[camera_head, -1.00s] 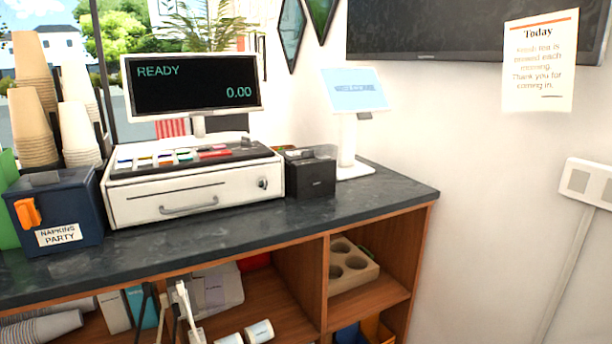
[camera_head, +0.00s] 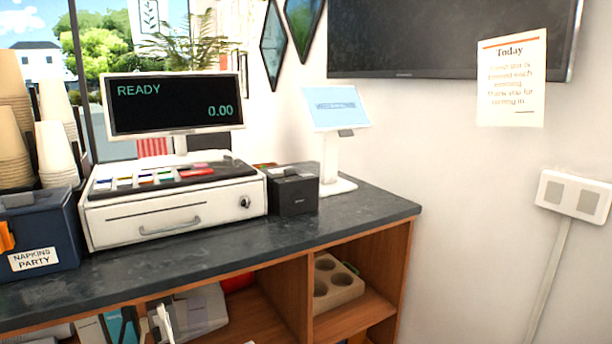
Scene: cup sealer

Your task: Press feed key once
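A small black box (camera_head: 293,192), which looks like a receipt printer, stands on the counter right of the cash register (camera_head: 170,205). A small pale marking shows on its front; I cannot make out a labelled feed key on it. The white register has a dark sloped top with several coloured keys (camera_head: 150,178), their labels too small to read. Its display (camera_head: 172,105) reads READY and 0.00. Its drawer is shut. I cannot identify either gripper in the head view.
The dark counter (camera_head: 345,222) is clear in front of the register and right of the printer. A white tablet stand (camera_head: 333,150) is behind the printer. A napkin box (camera_head: 45,235) and stacked cups (camera_head: 55,150) stand left. A cup carrier (camera_head: 335,285) sits on the shelf below.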

